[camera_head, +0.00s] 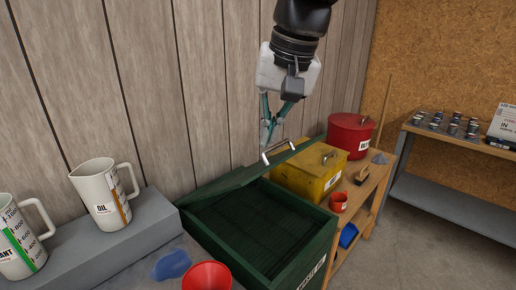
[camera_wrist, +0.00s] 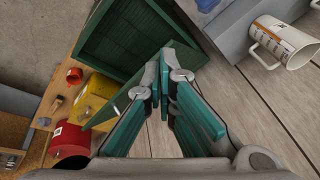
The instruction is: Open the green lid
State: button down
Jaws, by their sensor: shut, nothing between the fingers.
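The dark green bin (camera_head: 262,262) stands open at the lower middle of the head view, its slatted inside showing. Its green lid (camera_head: 225,184) is tilted up on the wall side and seen nearly edge-on. A metal handle (camera_head: 278,152) sits on the lid's upper edge. My gripper (camera_head: 267,142) is shut and empty, pointing down beside the handle; I cannot tell whether it touches the lid. In the wrist view the fingertips (camera_wrist: 165,75) are together in front of the lid, with the bin (camera_wrist: 118,45) beyond; the fingers hide part of the lid.
A yellow box (camera_head: 308,173) and a red pot (camera_head: 349,138) stand right of the bin on a wooden bench. A red cup (camera_head: 338,202) is in front. Measuring jugs (camera_head: 103,195) and a red funnel (camera_head: 207,276) are at the left. The plank wall (camera_head: 140,80) is close behind.

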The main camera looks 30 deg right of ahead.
jog(key=s+a+f+m+g+y, duration=0.1)
jog(key=s+a+f+g+y, duration=0.25)
jog(key=s+f, duration=0.7)
jog(key=w+d+f+m+t+y+p, duration=0.1)
jog(key=w+d+f+m+t+y, duration=0.1)
jog(key=w+d+m+t+y, duration=0.25)
jog(key=w+d+f+m+t+y, duration=0.25)
jog(key=w+d+m, duration=0.25)
jog(key=w+m, duration=0.3)
jog(key=d+f+m+t+h+p, duration=0.15)
jog(key=d+f+m+t, duration=0.4)
jog(key=d, duration=0.55)
jog(key=d+f+m+t+h+b, duration=0.1)
jog(key=d+f+m+t+h, duration=0.2)
jog(key=d+m+t, duration=0.65)
jog(key=w+a+r+n+g+p, duration=0.1)
jog(key=w+r+g, duration=0.1)
jog(key=w, duration=0.3)
jog(key=w+a+r+g+p, duration=0.1)
jog(key=w+r+g+p, duration=0.1)
jog(key=w, duration=0.4)
jog(key=shift+w+r+n, duration=0.25)
jog(key=shift+r+n, duration=0.1)
